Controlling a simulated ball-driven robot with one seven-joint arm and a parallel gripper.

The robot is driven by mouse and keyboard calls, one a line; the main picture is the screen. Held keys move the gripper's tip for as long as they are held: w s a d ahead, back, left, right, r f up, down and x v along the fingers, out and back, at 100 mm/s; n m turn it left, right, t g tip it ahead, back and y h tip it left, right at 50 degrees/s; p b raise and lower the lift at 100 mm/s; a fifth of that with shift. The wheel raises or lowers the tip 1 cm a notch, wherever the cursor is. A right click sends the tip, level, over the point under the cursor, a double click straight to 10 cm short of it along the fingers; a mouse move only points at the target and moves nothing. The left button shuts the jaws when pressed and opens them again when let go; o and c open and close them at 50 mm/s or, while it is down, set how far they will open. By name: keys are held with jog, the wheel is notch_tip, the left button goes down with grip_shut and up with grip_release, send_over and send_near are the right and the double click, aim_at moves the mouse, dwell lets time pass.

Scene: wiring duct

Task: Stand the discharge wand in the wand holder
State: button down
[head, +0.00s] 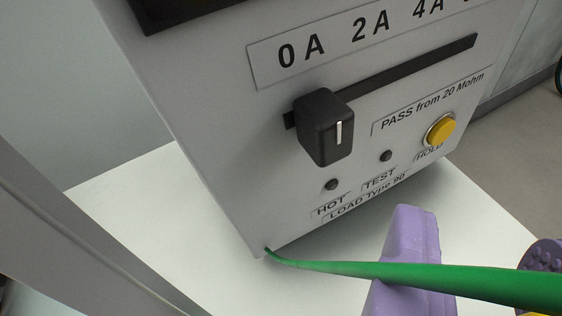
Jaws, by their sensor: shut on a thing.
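A purple block-like part of my gripper (408,225) shows at the lower right. A ribbed, rounded purple part with a bit of yellow below it is cut off by the right edge; I cannot tell what it belongs to. A green lead or rod (440,276) crosses in front of the purple parts. It thins leftward to the lower front corner of the grey instrument box. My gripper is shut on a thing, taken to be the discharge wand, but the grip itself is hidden. I cannot make out the wand holder.
The grey instrument box (225,130) stands on a white surface (165,215). Its front has a black slider knob (322,128), a yellow button (441,129) and two small dark lamps. A grey post or panel edge (60,240) rises at the left. Floor shows at the right.

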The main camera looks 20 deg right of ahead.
jog(key=shift+w+a, duration=0.1)
jog(key=shift+w, duration=0.1)
jog(key=shift+s+f+b, duration=0.1)
jog(key=shift+f+b, duration=0.2)
jog(key=shift+b, duration=0.1)
notch_tip(320, 180, down, 5)
jog(key=b, duration=0.4)
jog(key=shift+r, duration=0.2)
jog(key=shift+f+b, duration=1.05)
jog(key=shift+f, duration=0.7)
jog(key=c, duration=0.7)
grip_release()
jog(key=p+v, duration=0.2)
jog(key=v, duration=0.5)
jog(key=shift+s+a+r, duration=0.2)
jog(key=shift+s, duration=0.05)
